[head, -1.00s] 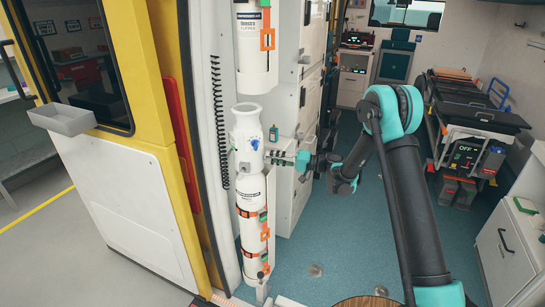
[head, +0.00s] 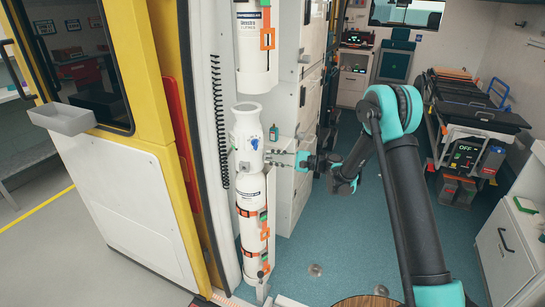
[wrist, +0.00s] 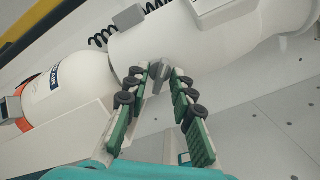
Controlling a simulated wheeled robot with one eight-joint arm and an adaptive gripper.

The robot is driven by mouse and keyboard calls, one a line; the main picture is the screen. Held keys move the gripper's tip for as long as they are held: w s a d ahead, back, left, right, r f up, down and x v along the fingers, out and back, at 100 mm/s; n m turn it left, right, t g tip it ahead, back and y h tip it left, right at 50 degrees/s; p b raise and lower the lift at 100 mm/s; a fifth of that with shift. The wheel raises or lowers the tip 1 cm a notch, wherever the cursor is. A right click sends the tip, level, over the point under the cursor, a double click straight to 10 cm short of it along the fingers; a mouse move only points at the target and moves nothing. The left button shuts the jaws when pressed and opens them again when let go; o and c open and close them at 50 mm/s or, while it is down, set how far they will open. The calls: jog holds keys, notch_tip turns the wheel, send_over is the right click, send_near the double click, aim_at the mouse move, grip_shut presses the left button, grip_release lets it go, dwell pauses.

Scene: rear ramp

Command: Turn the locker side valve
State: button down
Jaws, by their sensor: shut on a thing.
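The side valve shows in the wrist view as a small grey handle (wrist: 158,72) on the side of a white cylinder body. My gripper (wrist: 160,82) has its two green-padded fingers on either side of the handle and is shut on it. In the head view my gripper (head: 268,157) reaches left to the white upright cylinder (head: 247,135), just below its flared top. The handle is too small to make out there, at the fingertips.
Orange straps (head: 252,212) hold the lower cylinder. A second white cylinder (head: 254,75) hangs above. White drawers (head: 300,110) stand close behind my gripper. A black coiled cord (head: 218,120) runs down the left.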

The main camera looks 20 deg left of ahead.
jog(key=shift+s+m, duration=0.2)
jog(key=shift+m, duration=4.9)
jog(key=shift+f, duration=0.1)
jog(key=c, duration=1.7)
grip_release()
jog(key=shift+d, duration=0.1)
jog(key=d, duration=0.8)
jog(key=w+d, duration=0.1)
jog(key=d, duration=0.2)
jog(key=shift+d, duration=0.4)
